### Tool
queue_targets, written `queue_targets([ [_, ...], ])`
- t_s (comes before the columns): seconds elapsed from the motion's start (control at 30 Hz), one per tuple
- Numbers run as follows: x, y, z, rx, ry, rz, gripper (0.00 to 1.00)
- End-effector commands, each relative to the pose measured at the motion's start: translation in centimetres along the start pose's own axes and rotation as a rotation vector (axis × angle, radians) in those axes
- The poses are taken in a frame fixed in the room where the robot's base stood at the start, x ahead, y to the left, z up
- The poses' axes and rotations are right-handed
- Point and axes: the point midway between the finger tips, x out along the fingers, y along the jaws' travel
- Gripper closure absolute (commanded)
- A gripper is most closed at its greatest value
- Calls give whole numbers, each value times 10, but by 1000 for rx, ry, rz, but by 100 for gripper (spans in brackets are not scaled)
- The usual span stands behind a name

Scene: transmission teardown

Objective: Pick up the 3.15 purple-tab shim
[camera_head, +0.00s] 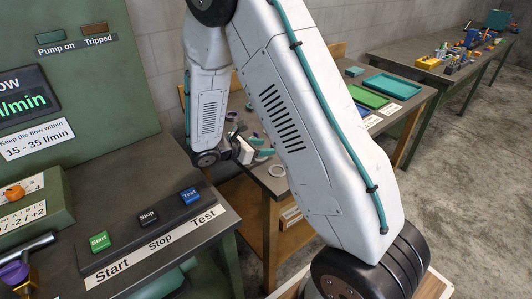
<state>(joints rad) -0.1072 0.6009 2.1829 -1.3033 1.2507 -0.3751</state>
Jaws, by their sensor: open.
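My gripper (244,150) is small in the picture, over the near end of the workbench behind my arm. Its jaws are open and I see nothing held between them. Small purple bits (249,107) show on the bench beyond the gripper, partly hidden by my arm. They are too small to read any number, so I cannot tell which is the 3.15 purple-tab shim.
The workbench (276,187) also holds a green tray (368,97) and a teal tray (386,86). A control bench with Start (100,240), Stop (149,217) and Test (190,196) buttons stands at front left. A farther table (400,57) carries colourful parts. Open floor lies at right.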

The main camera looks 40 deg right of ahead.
Motion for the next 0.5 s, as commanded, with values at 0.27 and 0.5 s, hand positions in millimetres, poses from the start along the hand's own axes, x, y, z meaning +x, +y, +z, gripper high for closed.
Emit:
queue_targets([
  [0.27, 33, 0, 2, 0, 0, -2, 55],
  [0.5, 34, 0, 2, 1, 0, -2, 57],
])
